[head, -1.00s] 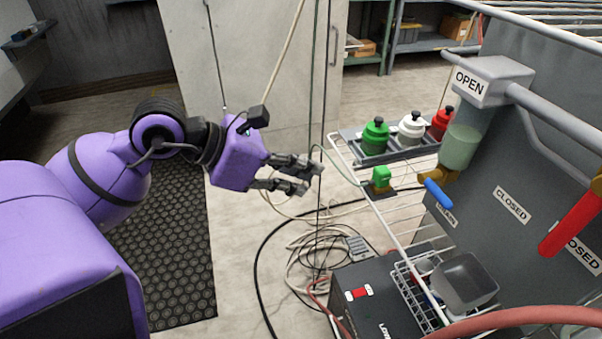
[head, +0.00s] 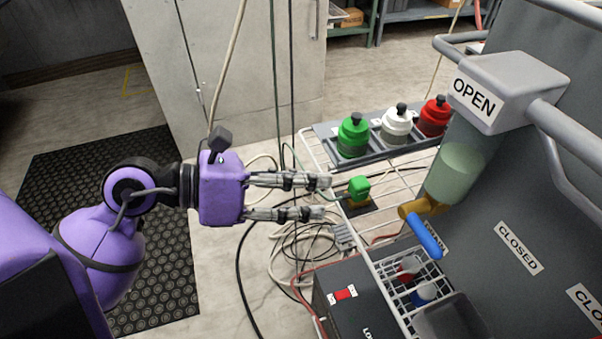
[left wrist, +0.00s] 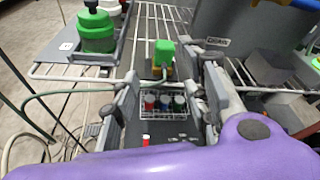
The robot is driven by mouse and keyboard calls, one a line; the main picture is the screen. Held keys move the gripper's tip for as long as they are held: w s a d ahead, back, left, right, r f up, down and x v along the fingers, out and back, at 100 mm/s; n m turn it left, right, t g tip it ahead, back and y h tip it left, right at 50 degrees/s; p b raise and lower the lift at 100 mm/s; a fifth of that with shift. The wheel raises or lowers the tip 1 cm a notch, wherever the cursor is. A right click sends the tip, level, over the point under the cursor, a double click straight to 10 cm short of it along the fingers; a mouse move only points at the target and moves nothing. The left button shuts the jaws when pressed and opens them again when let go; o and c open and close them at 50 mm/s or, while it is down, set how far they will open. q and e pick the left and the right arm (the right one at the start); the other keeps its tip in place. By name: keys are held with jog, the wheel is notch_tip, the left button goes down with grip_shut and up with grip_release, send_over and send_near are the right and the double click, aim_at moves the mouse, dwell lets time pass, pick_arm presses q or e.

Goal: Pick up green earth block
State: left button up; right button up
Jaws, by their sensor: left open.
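The green earth block (head: 359,188) is a small bright green piece on a dark and brownish base on the wire rack. It also shows in the left wrist view (left wrist: 164,54), top centre, beyond and between the fingertips. A thin green cable (left wrist: 75,92) runs to it from the left. My left gripper (head: 327,196) is open and empty, its fingers pointing right at the block, with a small gap between tips and block. In the left wrist view its fingers (left wrist: 170,84) stand either side of the line to the block. My right gripper is not in view.
Green (head: 353,136), white (head: 397,122) and red (head: 434,116) bottles stand in a tray behind the block. A hopper with a blue valve handle (head: 424,235) is close on the right. A wire basket (head: 398,302) sits in front, lower. Loose cables (head: 290,255) lie on the floor.

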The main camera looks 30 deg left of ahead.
aim_at(350, 188)
pick_arm(q)
jog(key=x, duration=0.6)
jog(key=shift+d+p, duration=0.15)
jog(key=shift+p, duration=0.2)
jog(key=shift+w+d+f, duration=0.2)
jog(key=shift+w+d, duration=0.15)
jog(key=shift+d, duration=0.1)
jog(key=shift+f, duration=0.1)
jog(key=shift+c, duration=0.2)
grip_shut()
jog(key=shift+a+f, duration=0.15)
jog(key=shift+f, duration=0.05)
jog(key=shift+s+a, duration=0.1)
jog(key=shift+s, duration=0.1)
jog(key=shift+s+a, duration=0.25)
jog(key=shift+s, duration=0.3)
jog(key=shift+o, duration=0.6)
grip_release()
jog(key=shift+w, duration=0.15)
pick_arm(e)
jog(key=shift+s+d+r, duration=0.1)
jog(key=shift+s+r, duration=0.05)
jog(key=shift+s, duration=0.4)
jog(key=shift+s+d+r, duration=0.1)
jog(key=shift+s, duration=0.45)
pick_arm(q)
jog(key=shift+r, duration=0.1)
